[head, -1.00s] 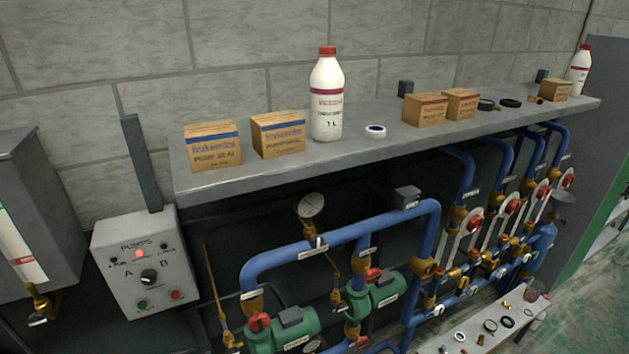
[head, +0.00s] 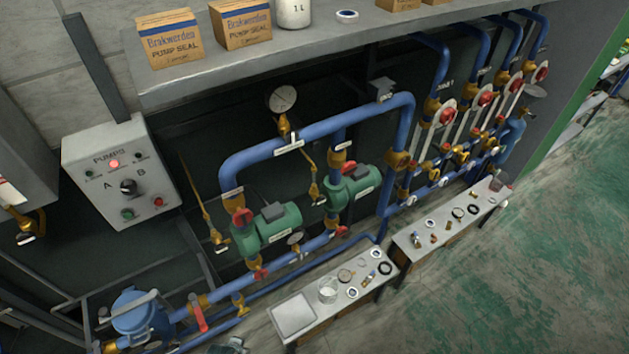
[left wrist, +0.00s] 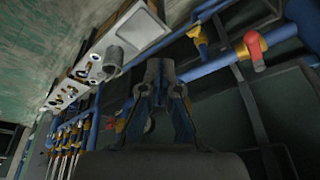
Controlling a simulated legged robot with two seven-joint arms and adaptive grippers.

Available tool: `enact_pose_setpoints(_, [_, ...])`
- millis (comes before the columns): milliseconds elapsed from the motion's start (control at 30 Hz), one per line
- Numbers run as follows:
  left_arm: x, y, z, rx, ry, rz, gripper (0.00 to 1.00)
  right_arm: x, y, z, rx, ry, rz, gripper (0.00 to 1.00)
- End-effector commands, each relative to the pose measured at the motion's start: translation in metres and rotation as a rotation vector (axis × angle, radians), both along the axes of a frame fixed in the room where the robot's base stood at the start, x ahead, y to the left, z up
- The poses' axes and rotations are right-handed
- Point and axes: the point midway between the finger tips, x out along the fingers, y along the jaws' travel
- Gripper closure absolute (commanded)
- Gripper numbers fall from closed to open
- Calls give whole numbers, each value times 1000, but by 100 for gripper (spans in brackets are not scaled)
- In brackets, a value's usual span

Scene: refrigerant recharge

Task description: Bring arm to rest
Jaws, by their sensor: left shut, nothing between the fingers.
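My left gripper (left wrist: 160,75) shows in the left wrist view, its two fingers together and nothing between them. It points toward the piping and a low bench, and I see no contact with them. A small dark shape at the bottom edge of the head view may be part of my left arm, but I cannot tell. My right gripper is in neither view.
Two low benches (head: 306,325) with loose parts stand before the blue pipes (head: 310,132) and green pumps (head: 268,226). The green floor (head: 520,250) at right is clear.

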Motion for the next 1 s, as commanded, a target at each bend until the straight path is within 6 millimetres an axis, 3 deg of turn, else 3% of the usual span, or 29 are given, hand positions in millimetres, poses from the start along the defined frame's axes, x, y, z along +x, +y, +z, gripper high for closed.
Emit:
enact_pose_setpoints(367, [5,-3,-122,2,50,-12,100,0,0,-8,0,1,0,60])
enact_pose_setpoints(533, [-12,-1,-211,5,86,-18,100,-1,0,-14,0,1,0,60])
enact_pose_setpoints(700, [-64,6,-318,10,136,-28,100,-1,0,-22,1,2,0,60])
enact_pose_setpoints(800, [-105,13,-366,13,161,-34,100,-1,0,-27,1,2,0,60])
enact_pose_setpoints(900, [-145,20,-398,16,183,-39,100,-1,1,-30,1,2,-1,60])
enact_pose_setpoints(1000, [-176,26,-416,19,197,-43,100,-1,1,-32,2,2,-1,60])
